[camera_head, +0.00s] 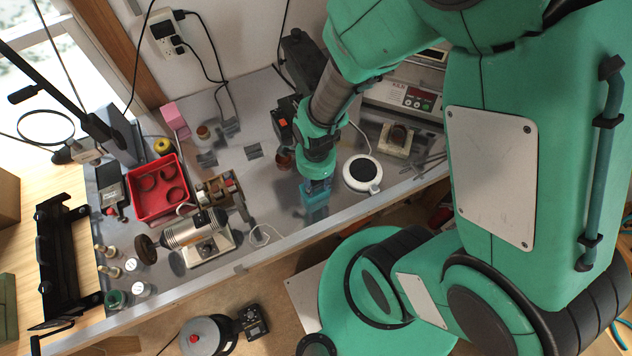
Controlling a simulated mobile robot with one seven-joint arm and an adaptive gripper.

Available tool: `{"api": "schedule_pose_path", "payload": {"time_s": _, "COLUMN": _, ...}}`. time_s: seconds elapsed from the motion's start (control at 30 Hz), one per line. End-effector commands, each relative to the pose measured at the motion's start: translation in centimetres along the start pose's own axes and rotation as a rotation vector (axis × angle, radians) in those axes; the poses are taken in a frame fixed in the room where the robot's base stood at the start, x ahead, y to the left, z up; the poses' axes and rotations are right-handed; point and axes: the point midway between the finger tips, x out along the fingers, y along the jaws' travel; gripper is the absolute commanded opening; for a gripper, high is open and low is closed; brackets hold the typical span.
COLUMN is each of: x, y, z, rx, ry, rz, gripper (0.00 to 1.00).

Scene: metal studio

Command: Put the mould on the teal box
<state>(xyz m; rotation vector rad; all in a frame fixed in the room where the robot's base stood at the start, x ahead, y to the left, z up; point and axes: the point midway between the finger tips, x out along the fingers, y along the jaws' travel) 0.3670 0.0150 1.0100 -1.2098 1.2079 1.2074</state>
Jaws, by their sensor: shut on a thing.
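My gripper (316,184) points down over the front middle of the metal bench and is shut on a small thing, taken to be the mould. The fingers and arm hide most of the held thing, so its shape cannot be made out. The teal box (314,200) shows directly below the fingertips, near the bench's front edge. The view from above does not show whether the held thing touches the box or hangs just over it.
A round white device (361,173) stands close right of the box, with a square block (397,139) behind it. A small brown pot (285,160) is behind left. A motor-like machine (193,230) and red tray (157,190) stand left. Bare metal lies left of the box.

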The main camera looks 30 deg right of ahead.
Motion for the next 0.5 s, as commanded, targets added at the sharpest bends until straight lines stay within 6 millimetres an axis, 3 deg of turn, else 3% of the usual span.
{"api": "schedule_pose_path", "payload": {"time_s": 0.1, "x": 0.32, "y": -0.02, "z": 0.00, "rx": 0.000, "ry": 0.000, "rz": 0.000, "gripper": 0.00}}
{"api": "schedule_pose_path", "payload": {"time_s": 0.13, "x": 0.30, "y": 0.01, "z": 0.00, "rx": 0.000, "ry": 0.000, "rz": 0.000, "gripper": 0.40}}
{"api": "schedule_pose_path", "payload": {"time_s": 0.2, "x": 0.26, "y": 0.01, "z": 0.00, "rx": 0.000, "ry": 0.000, "rz": 0.000, "gripper": 0.54}}
{"api": "schedule_pose_path", "payload": {"time_s": 0.5, "x": 0.23, "y": 0.01, "z": 0.00, "rx": 0.000, "ry": 0.000, "rz": 0.000, "gripper": 0.55}}
